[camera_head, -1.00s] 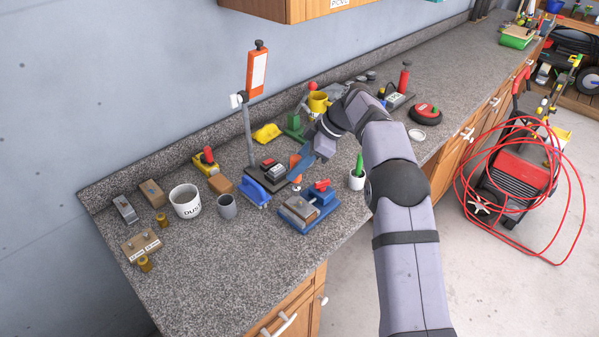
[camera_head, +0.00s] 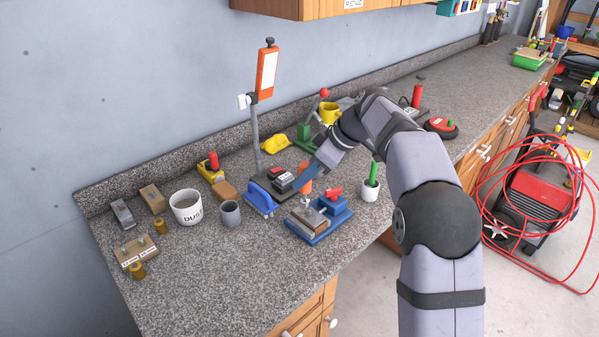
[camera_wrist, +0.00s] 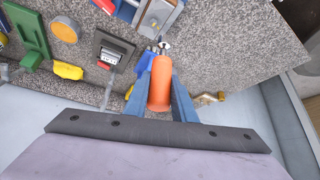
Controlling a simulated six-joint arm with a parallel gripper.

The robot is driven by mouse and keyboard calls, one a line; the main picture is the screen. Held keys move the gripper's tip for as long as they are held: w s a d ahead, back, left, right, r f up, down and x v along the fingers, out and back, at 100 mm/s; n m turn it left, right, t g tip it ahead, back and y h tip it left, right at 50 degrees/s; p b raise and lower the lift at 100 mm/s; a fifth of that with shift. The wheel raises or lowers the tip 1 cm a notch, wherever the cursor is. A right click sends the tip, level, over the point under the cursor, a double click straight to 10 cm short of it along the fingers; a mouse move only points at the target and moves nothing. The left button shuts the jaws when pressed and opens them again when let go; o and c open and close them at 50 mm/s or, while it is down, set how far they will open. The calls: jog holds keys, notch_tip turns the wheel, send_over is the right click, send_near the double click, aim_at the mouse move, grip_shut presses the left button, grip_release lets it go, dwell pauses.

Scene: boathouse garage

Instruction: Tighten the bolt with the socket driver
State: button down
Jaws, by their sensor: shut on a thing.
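My gripper (camera_wrist: 162,92) is shut on the orange handle of the socket driver (camera_wrist: 160,80). The driver's silver end (camera_wrist: 164,46) shows beyond the handle in the wrist view. In the head view, my gripper (camera_head: 312,172) holds the driver (camera_head: 305,183) by the back left part of a blue vise (camera_head: 336,208) with a red lever. A grey-brown block (camera_head: 307,216) is clamped in the vise. A small bolt-like piece (camera_wrist: 153,24) stands on the block in the wrist view. I cannot tell whether the driver touches it.
Left of the vise are a blue-fronted dark stand (camera_head: 262,197), a grey cup (camera_head: 230,213) and a white DUST bucket (camera_head: 186,206). A white pot with a green tool (camera_head: 370,189) stands close on the right.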

jog(key=shift+w+d+f+m+t+h, duration=0.15)
jog(key=shift+w+m+t+h, duration=0.2)
jog(key=shift+m, duration=0.4)
jog(key=shift+w+d+m+t+h, duration=0.1)
jog(key=shift+w+d+m+t, duration=0.2)
jog(key=shift+m, duration=0.4)
jog(key=shift+w+d+f+m+t+h, duration=0.1)
jog(key=shift+w+m+t+h, duration=0.2)
jog(key=shift+w+m, duration=0.35)
jog(key=shift+s, duration=0.15)
jog(key=shift+f+b, duration=1.05)
jog(key=shift+f, duration=0.15)
jog(key=shift+f, duration=0.25)
jog(key=shift+f+b, duration=0.7)
jog(key=shift+b, duration=0.05)
jog(key=shift+f, duration=0.1)
jog(key=shift+m, duration=0.3)
